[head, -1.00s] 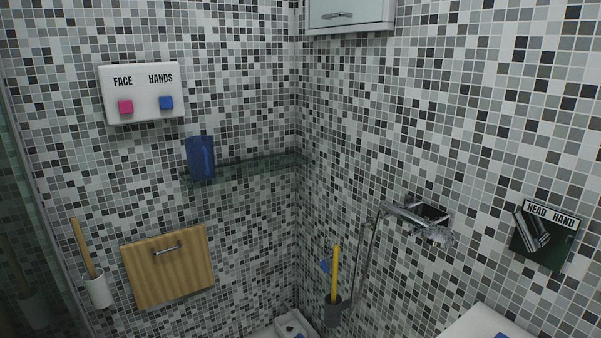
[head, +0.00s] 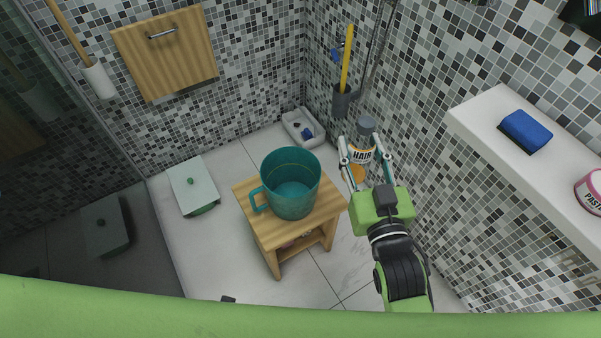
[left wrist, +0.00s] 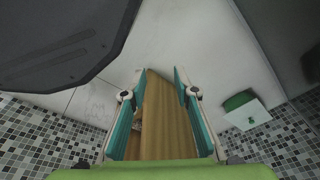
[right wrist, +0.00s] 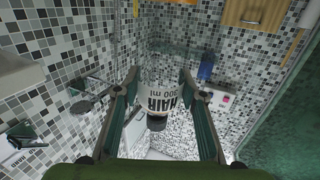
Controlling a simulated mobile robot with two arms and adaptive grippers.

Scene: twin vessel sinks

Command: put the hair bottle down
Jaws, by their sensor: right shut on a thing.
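The hair bottle (head: 361,155), with a white label reading HAIR and a grey cap, is held up by my right gripper (head: 361,142), whose fingers are on either side of it. It appears roughly upright, to the right of the stool. In the right wrist view the bottle (right wrist: 160,98) sits between the fingers, label toward the camera. What lies directly under it is partly hidden. My left gripper (left wrist: 160,72) shows only in the left wrist view; its fingers are apart, with the wooden stool (left wrist: 165,130) beyond them.
A wooden stool (head: 264,236) carries a teal mug-shaped bucket (head: 290,185). A white shelf (head: 480,110) on the right holds a blue sponge (head: 525,131) and a pink-and-white jar (head: 591,190). A white tray (head: 293,128) lies in the corner. A lidded box (head: 192,188) stands left.

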